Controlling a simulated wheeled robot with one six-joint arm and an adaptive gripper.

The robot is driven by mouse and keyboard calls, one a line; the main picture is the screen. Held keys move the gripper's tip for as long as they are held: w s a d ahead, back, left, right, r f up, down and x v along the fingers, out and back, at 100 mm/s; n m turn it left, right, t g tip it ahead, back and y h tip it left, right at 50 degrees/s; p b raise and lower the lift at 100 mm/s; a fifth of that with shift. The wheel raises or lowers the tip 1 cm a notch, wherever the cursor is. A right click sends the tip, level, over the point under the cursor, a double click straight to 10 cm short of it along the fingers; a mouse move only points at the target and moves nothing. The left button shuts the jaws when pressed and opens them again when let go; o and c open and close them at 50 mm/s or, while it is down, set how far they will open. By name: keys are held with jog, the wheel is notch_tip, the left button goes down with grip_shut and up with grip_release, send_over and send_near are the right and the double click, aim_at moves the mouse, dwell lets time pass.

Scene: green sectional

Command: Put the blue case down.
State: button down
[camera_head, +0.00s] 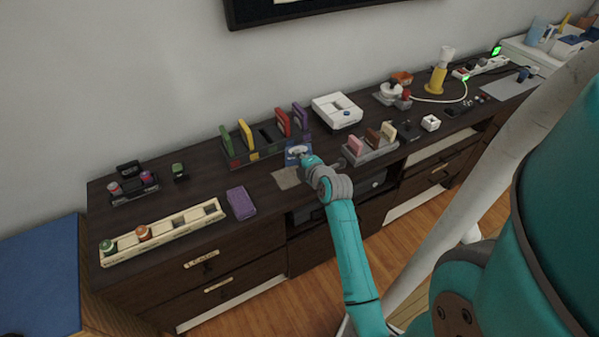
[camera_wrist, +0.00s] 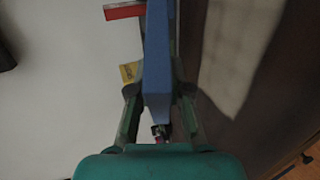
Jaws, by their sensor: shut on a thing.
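The blue case (camera_head: 297,150) is in my gripper (camera_head: 304,158), near the front of the dresser top and just behind a small grey mat (camera_head: 287,179). In the wrist view the blue case (camera_wrist: 158,50) stands on edge between the two fingers of my gripper (camera_wrist: 158,100), which are shut on its sides. I cannot tell whether its lower edge touches anything. A rack (camera_head: 237,157) behind it holds green, yellow, red and purple cases upright, with a gap between the yellow and red ones.
A purple case or book (camera_head: 241,203) lies flat to the left of the mat. A white device (camera_head: 337,111) stands behind right, and a grey rack (camera_head: 372,154) with pink, brown and cream pieces stands right. A cream tray (camera_head: 180,228) lies at the front left.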

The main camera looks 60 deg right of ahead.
jog(key=shift+f, duration=2.35)
jog(key=c, duration=1.2)
grip_release()
jog(key=shift+c, duration=0.2)
jog(key=shift+v, duration=4.05)
jog(key=shift+r, duration=0.1)
